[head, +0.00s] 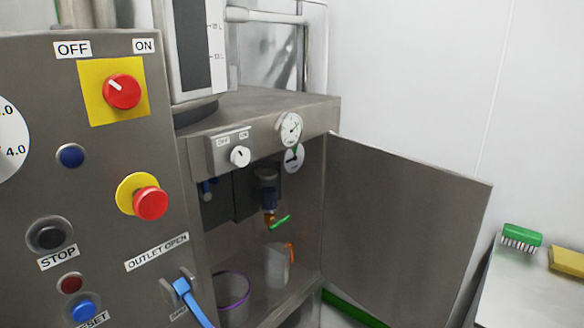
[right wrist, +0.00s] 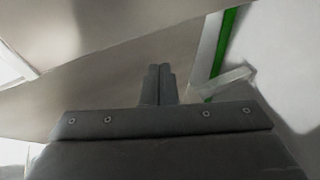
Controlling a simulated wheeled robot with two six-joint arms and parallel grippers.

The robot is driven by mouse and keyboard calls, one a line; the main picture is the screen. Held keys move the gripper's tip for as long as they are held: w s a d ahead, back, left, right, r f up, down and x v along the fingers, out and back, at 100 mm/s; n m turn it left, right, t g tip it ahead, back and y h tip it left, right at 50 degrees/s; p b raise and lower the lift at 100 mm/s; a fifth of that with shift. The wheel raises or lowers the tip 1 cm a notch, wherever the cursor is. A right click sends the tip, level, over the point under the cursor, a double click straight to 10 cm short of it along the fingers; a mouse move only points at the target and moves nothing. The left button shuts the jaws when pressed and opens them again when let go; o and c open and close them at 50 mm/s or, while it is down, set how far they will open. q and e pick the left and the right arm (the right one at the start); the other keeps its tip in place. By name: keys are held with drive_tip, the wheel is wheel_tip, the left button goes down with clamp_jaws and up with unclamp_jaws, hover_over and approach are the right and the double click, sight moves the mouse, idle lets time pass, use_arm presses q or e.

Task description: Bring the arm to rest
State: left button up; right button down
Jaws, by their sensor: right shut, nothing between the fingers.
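My right gripper (right wrist: 158,84) shows in the right wrist view, its two dark fingers pressed together with nothing between them. Pale grey surfaces lie beyond it, and a green strip (right wrist: 226,42) runs to its right. I cannot tell how far the fingertips are from these surfaces. Neither gripper shows in the head view, so my left gripper is out of sight.
A steel control panel (head: 100,225) stands at left. The cabinet door (head: 405,215) is open, with a jug (head: 277,266) and a purple-rimmed container (head: 232,297) inside. A green brush (head: 522,235) and yellow sponge (head: 568,260) lie on a table (head: 525,295) at right.

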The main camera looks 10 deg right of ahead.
drive_tip(key=s+a+f+m+g+y+p, duration=0.2)
drive_tip(key=s+f+g, duration=0.1)
drive_tip(key=s+f, duration=0.55)
drive_tip(key=s+a+f+m+g+y+p, duration=0.1)
drive_tip(key=s+a+f+m+g, duration=0.3)
drive_tip(key=f, duration=0.7)
drive_tip(key=s+a+f+m+g+y+p, duration=0.1)
drive_tip(key=s+a+f, duration=0.1)
drive_tip(key=s, duration=0.6)
drive_tip(key=s+a+f+m+g+y+p, duration=0.1)
drive_tip(key=s+a+f+m, duration=0.1)
drive_tip(key=s+f, duration=0.2)
drive_tip(key=s+a+f+m+g+y+p, duration=0.1)
drive_tip(key=s+a+f+g, duration=0.1)
drive_tip(key=s, duration=0.9)
drive_tip(key=shift+s+a+f+m, duration=0.3)
drive_tip(key=shift+a+f+m, duration=0.1)
drive_tip(key=shift+f, duration=0.4)
